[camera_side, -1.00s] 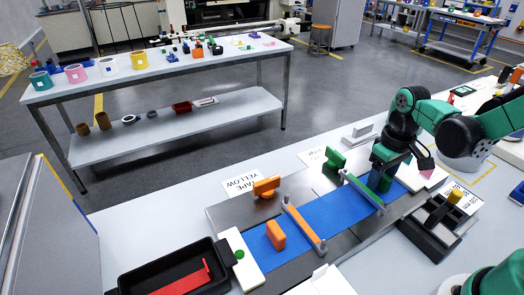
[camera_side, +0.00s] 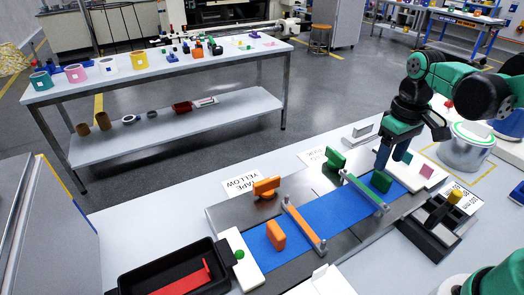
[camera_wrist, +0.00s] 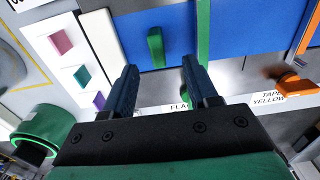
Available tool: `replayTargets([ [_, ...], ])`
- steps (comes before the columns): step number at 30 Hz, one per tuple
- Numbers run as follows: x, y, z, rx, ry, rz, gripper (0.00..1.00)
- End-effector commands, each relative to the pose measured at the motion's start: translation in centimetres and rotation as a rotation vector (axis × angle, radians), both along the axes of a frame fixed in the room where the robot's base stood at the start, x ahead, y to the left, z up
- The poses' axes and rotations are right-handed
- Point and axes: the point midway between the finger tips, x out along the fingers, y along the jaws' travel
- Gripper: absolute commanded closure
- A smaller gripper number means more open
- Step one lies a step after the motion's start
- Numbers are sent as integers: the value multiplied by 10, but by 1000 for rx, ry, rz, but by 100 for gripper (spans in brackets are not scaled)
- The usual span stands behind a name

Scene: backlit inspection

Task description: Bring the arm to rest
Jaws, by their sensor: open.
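My gripper (camera_side: 393,153) is open and empty, fingers pointing down, above the right end of a blue strip (camera_side: 335,210). In the wrist view, its two dark blue fingers (camera_wrist: 160,85) are spread wide with nothing between them. A green block (camera_side: 381,182) stands on the strip below and apart from the fingers; it also shows in the wrist view (camera_wrist: 156,47). My arm is bent and raised over the right side of the bench.
A green bar (camera_side: 364,193) and an orange bar (camera_side: 304,230) cross the strip. An orange block (camera_side: 275,235) stands on its left part. A black tray (camera_side: 140,278) lies front left. A dark fixture with a yellow-topped post (camera_side: 455,196) stands at right, near a round metal container (camera_side: 466,148).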

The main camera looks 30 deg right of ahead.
Motion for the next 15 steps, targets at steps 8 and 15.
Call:
replayTargets([
  [8,0,1,1,-1,-5,0,47],
  [15,-1,24,19,-36,-195,6,47],
])
